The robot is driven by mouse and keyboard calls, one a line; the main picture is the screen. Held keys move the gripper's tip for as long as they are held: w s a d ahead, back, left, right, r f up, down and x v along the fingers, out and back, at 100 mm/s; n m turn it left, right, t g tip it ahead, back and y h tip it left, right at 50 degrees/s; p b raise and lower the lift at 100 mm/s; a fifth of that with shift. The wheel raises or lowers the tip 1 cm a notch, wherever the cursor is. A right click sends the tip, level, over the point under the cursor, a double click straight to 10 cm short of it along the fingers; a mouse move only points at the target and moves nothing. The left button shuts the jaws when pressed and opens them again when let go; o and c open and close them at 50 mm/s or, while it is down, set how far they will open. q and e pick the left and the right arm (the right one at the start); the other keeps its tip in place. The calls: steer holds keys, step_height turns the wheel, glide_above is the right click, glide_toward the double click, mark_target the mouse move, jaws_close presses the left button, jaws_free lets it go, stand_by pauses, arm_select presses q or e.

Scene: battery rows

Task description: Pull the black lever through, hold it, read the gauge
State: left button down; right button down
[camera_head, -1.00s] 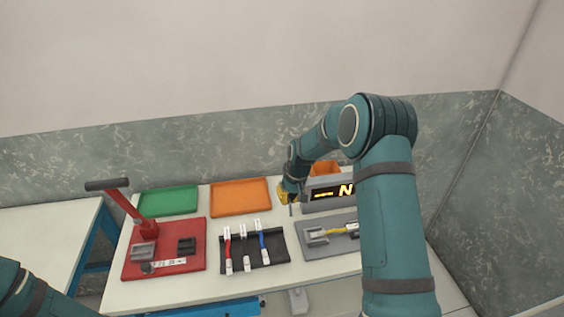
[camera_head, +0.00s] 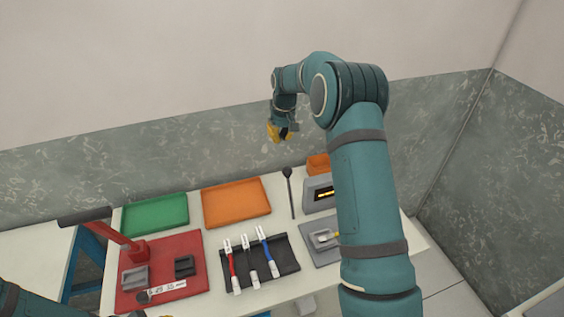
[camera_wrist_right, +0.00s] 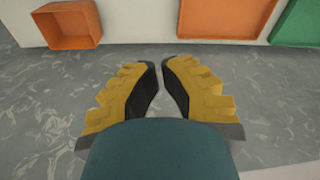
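A thin upright lever with a black knob (camera_head: 287,172) stands beside the orange tray, near the back of the table.
A red press (camera_head: 160,250) with a long black-gripped handle stands at left. A green tray (camera_head: 155,214), an orange tray (camera_head: 236,203) and a small orange bin (camera_head: 317,165) line the back. A black rack (camera_head: 286,255) holds tools; a grey plate (camera_head: 318,252) is partly covered by my arm.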

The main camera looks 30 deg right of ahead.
arm_select(q)
steer(key=shift+w, duration=0.1)
arm_select(e)
step_height(320, 180, down, 9)
steer(key=s, duration=0.2)
steer(key=shift+s+a, duration=0.3)
stand_by(0.4)
